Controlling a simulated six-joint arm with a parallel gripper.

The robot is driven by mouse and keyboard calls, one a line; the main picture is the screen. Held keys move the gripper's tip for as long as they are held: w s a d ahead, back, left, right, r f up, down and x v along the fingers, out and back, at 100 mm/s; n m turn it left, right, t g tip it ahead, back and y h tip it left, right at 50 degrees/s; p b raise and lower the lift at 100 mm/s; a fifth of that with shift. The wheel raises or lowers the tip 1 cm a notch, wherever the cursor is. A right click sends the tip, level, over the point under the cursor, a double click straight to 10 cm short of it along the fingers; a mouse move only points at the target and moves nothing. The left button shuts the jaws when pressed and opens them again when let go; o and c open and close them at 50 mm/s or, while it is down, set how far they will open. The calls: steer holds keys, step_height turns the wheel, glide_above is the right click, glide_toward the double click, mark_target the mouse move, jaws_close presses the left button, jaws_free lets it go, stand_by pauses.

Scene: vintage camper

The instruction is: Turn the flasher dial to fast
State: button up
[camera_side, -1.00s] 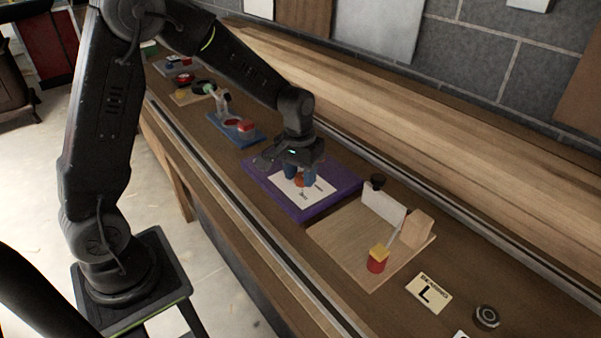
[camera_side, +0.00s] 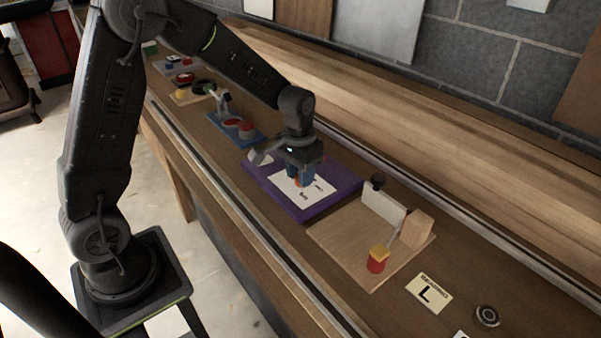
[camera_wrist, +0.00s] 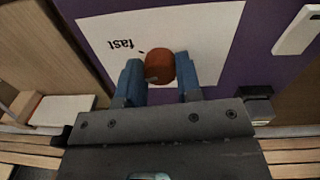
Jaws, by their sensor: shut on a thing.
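The flasher dial is an orange-brown round knob (camera_wrist: 159,66) on a white card (camera_wrist: 205,28) fixed to a purple board (camera_side: 330,196). In the side view the knob is mostly hidden by the fingers. My gripper (camera_side: 303,178) points down over the card, and its blue fingers (camera_wrist: 160,80) are shut on the knob from both sides. In the wrist view the word "fast" shows upside down, left of the knob, with a small dark mark between word and knob. Other print on the card is too small to read in the side view.
Right of the purple board is a wooden board (camera_side: 335,235) with a white upright plate (camera_side: 383,212), a wooden block and a red and yellow piece (camera_side: 377,259). On the other side is a blue board (camera_side: 222,127) with red parts. A rail runs along the bench front.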

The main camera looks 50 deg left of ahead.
steer(key=m, duration=0.4)
steer(key=shift+m, duration=0.3)
steer(key=m, duration=0.4)
steer(key=shift+w+m, duration=0.1)
steer(key=shift+m, duration=0.2)
steer(key=o, duration=0.9)
steer(key=shift+o, duration=0.2)
steer(key=shift+r, duration=0.1)
step_height(320, 180, up, 14)
steer(key=shift+w+a, duration=0.15)
steer(key=shift+a, duration=0.15)
